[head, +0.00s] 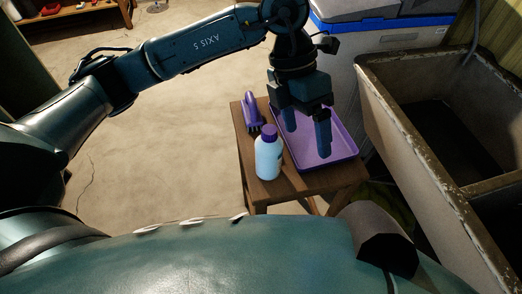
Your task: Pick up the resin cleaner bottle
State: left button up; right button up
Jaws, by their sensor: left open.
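The resin cleaner bottle (268,158) is pale blue-white with a purple cap. It stands upright at the front left of a small wooden stool (256,190). My left gripper (307,140) points down over a purple tray (343,142) on the same stool, to the right of the bottle. Its two fingers are apart with nothing between them, and I see no contact with the bottle. My right gripper is outside the view.
A purple-handled brush (252,113) lies on the stool behind the bottle. A stone sink (416,150) stands close on the right. A white and blue cabinet (364,72) stands behind the tray. The floor (170,155) left of the stool is clear.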

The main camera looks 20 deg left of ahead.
aim_at(270, 129)
pick_arm(q)
jog(key=w+a+r+n+t+y, duration=0.1)
jog(key=w+a+r+t+y, duration=0.1)
jog(key=w+a+y, duration=0.4)
jog(key=f, duration=0.2)
jog(key=s+a+f+h, duration=0.1)
jog(key=f, duration=0.1)
jog(key=f+h, duration=0.1)
jog(key=f, duration=0.1)
jog(key=shift+s+a+f, duration=0.15)
jog(key=shift+s+f, duration=0.05)
jog(key=shift+f, duration=0.1)
jog(key=shift+a+f+p, duration=0.15)
jog(key=shift+f+p, duration=0.45)
jog(key=shift+f, duration=2.55)
jog(key=shift+r, duration=0.1)
grip_shut()
